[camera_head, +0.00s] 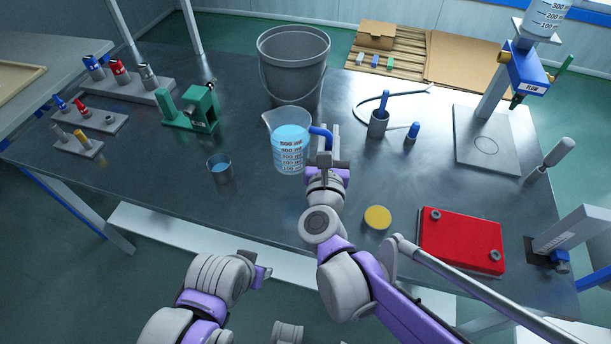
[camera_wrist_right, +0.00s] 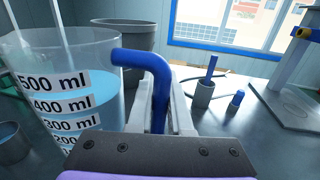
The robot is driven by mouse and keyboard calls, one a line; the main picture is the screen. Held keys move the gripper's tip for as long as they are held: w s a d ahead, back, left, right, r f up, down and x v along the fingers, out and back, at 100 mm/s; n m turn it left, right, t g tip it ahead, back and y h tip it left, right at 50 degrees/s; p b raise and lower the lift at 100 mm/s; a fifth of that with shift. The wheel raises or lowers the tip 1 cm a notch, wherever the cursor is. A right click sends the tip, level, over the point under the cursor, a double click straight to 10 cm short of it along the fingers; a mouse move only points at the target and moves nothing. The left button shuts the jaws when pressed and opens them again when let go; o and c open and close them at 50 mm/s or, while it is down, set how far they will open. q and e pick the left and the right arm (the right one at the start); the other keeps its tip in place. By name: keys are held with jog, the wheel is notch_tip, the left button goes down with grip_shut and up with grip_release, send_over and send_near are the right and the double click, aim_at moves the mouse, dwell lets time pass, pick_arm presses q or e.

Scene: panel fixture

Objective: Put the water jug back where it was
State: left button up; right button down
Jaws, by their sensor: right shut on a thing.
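The water jug (camera_head: 286,146) is a clear measuring jug with ml marks, a blue handle and blue water in it. It stands upright near the middle of the dark table, though I cannot tell whether its base touches the top. My right gripper (camera_head: 325,152) is shut on its blue handle, at the jug's right side. In the right wrist view the jug (camera_wrist_right: 75,95) fills the left and the handle (camera_wrist_right: 158,85) sits between the fingers (camera_wrist_right: 165,110). My left gripper (camera_head: 262,272) is low in front of the table, away from the jug; its jaws are unclear.
A grey bucket (camera_head: 293,65) stands behind the jug. A small cup of blue liquid (camera_head: 219,168) is to its left, a green fixture (camera_head: 196,107) farther left. A yellow disc (camera_head: 377,217) and red panel (camera_head: 461,240) lie at right. A stand plate (camera_head: 486,140) is at far right.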

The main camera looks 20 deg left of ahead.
jog(key=shift+d+f+b, duration=0.2)
jog(key=shift+f+b, duration=0.65)
jog(key=shift+f, duration=1.35)
jog(key=shift+d+f+b, duration=0.15)
jog(key=shift+f+b, duration=0.7)
jog(key=shift+f, duration=1.35)
jog(key=shift+f, duration=0.2)
jog(key=c, duration=0.8)
grip_release()
jog(key=shift+c, duration=0.2)
jog(key=shift+r, duration=0.15)
jog(key=s, duration=0.4)
jog(key=s+d+p, duration=0.1)
jog(key=s, duration=0.3)
jog(key=s+d, duration=0.1)
jog(key=s, duration=0.2)
jog(key=shift+s, duration=0.4)
